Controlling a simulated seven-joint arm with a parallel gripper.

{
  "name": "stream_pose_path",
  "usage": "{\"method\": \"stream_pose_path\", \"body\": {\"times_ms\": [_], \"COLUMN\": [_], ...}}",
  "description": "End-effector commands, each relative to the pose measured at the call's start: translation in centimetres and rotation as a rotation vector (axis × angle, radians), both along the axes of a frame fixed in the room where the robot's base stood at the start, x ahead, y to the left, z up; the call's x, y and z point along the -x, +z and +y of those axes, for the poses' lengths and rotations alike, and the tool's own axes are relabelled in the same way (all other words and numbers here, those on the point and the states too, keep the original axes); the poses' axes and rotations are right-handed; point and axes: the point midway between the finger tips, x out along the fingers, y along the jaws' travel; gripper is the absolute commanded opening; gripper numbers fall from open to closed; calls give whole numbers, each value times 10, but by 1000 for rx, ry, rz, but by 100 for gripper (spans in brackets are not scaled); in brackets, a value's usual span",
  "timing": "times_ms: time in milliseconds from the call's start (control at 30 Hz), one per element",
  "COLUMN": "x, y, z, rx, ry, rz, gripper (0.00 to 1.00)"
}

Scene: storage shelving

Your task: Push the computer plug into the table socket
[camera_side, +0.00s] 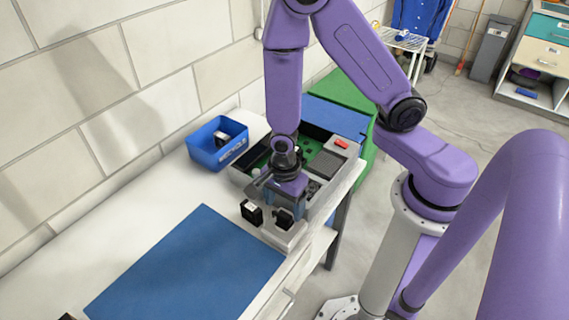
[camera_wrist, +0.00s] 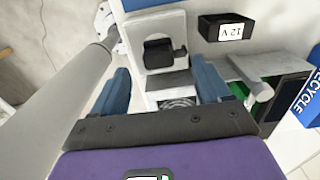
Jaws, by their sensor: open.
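In the side view the black piece (camera_side: 285,219) shows just below the fingers, over the pale block (camera_side: 284,238) at the table edge. I see no finger touching it. How deep it sits in the block I cannot tell.
A black box labelled 12 V (camera_wrist: 212,27) stands beside the block; it also shows in the side view (camera_side: 251,212). The grey open computer case (camera_side: 325,195) lies behind. A blue bin (camera_side: 217,142) stands at the wall. A flat blue mat (camera_side: 185,270) leaves clear room in front.

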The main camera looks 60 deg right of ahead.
Motion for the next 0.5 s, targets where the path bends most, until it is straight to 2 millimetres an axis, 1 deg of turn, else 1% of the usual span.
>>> {"method": "stream_pose_path", "body": {"times_ms": [233,500], "x": [2,2], "y": [15,36], "z": [1,2], "rx": [-2,-10], "ry": [1,3], "rz": [-1,2], "gripper": [76,76]}}
